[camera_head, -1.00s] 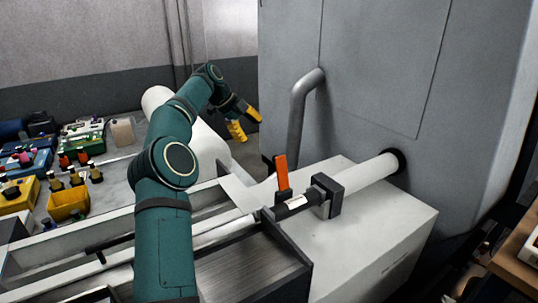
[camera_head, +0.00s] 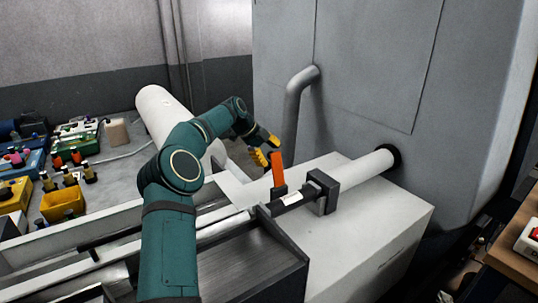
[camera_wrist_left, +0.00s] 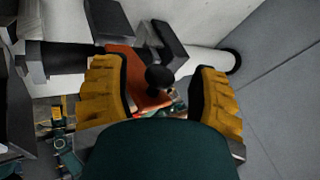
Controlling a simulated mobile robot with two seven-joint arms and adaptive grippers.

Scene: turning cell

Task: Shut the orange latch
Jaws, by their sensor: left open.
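The orange latch (camera_head: 278,170) stands upright on a dark base at the rear edge of the bar feeder, left of the black block. My left gripper (camera_head: 264,153) has yellow fingers and is just behind and left of the latch's top in the head view. In the left wrist view the gripper (camera_wrist_left: 165,100) is open, one finger on each side. The orange latch (camera_wrist_left: 128,62) shows beyond and between the fingers, nearer the left one, with a dark round knob in front of it. I cannot tell whether a finger touches it. My right gripper is out of view.
A black block (camera_head: 323,190) holds the white tube (camera_head: 365,169) that enters the grey machine cabinet (camera_head: 380,60). A grey bent pipe (camera_head: 296,110) rises behind the latch. Yellow bins (camera_head: 62,204) and bottles stand on the table at left.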

